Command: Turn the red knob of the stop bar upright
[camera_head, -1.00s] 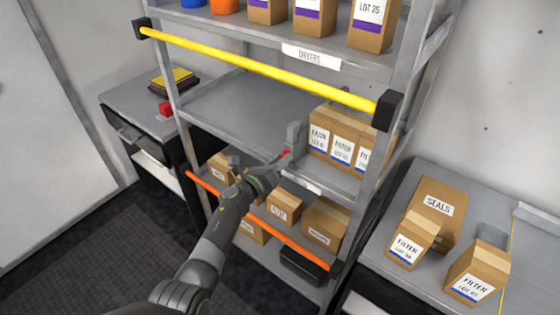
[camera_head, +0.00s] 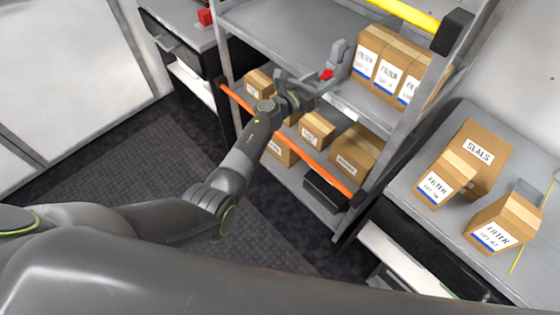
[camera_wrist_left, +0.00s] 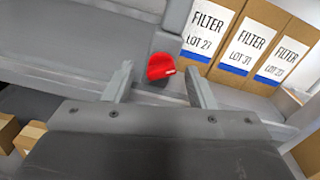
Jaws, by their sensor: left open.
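The red knob (camera_head: 326,75) sits at the foot of a grey upright block (camera_head: 338,53) at the front edge of the middle shelf. In the left wrist view the knob (camera_wrist_left: 160,67) is a rounded red piece with a small pale mark toward its right side. My left gripper (camera_head: 309,90) is open in front of the shelf edge, just short of the knob. In the wrist view its two fingers (camera_wrist_left: 158,75) stand on either side of the knob, with clear gaps. I cannot tell how the knob's far side is shaped. My right gripper is not in view.
Filter boxes (camera_head: 387,68) stand close to the right of the knob on the shelf. An orange bar (camera_head: 325,171) crosses the lower shelf below my left arm. A yellow bar (camera_head: 403,14) runs above. The middle shelf's left part is bare. A right-hand counter (camera_head: 420,215) holds boxes.

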